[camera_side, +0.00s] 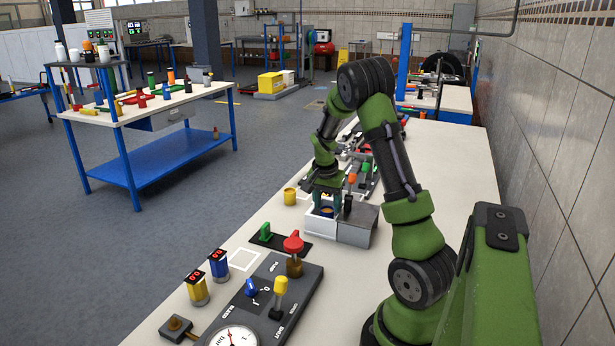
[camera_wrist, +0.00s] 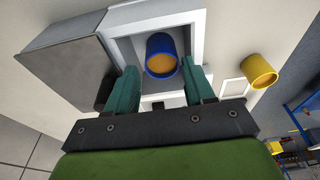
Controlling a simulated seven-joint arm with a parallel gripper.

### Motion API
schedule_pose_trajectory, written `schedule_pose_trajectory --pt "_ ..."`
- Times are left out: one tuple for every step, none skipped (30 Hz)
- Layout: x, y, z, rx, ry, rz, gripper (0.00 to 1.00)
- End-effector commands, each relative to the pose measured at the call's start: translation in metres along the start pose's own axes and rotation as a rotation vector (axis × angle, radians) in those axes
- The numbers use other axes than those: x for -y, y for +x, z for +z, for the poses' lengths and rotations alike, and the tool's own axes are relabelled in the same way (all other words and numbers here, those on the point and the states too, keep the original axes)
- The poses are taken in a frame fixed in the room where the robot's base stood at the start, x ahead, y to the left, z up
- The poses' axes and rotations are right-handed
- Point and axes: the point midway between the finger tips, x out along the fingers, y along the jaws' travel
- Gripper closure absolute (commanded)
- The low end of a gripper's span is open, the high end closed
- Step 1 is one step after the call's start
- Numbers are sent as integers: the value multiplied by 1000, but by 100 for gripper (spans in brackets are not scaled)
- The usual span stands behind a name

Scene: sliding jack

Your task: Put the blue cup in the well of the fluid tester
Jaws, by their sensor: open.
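The blue cup (camera_wrist: 161,44), with orange-yellow fluid inside, stands in the square recess of the white-framed fluid tester (camera_wrist: 197,30). In the side view, the tester (camera_side: 320,228) is a white box with a grey block on its right. The cup (camera_side: 327,212) shows only in small part there, below my gripper. My gripper (camera_side: 325,195) is over the tester, pointing down. In the wrist view, my gripper's (camera_wrist: 161,72) two teal fingers are apart, one on each side of the cup's near part, with visible gaps. The cup's base is hidden.
A dark panel (camera_side: 265,300) with knobs and a gauge lies nearer the camera. Bare bench lies right of the panel.

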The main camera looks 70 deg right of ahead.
Motion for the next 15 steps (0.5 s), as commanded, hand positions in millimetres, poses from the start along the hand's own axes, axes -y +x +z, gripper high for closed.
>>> schedule_pose_trajectory --pt "1 -6 -2 -2 1 -4 47" --pt "0 -10 -2 -2 1 -4 47" --pt "1 -16 -2 -3 -1 -4 47" --pt "1 -22 -2 -3 -1 -5 47" --pt "2 -28 -2 -3 -1 -6 47" --pt "1 -37 -2 -4 -1 -6 47" --pt "1 -44 -2 -4 0 -6 47" --pt "2 -51 -2 -4 0 -7 47" --pt "2 -61 -2 -5 -1 -6 47" --pt "2 -68 -2 -4 -1 -7 47" --pt "1 -74 -2 -3 -1 -6 47" --pt "1 -83 -2 -3 -2 -6 47" --pt "1 -89 -2 -3 -1 -6 47" --pt "1 -95 -2 -4 -1 -5 47" --pt "1 -102 -2 -3 0 -5 47"
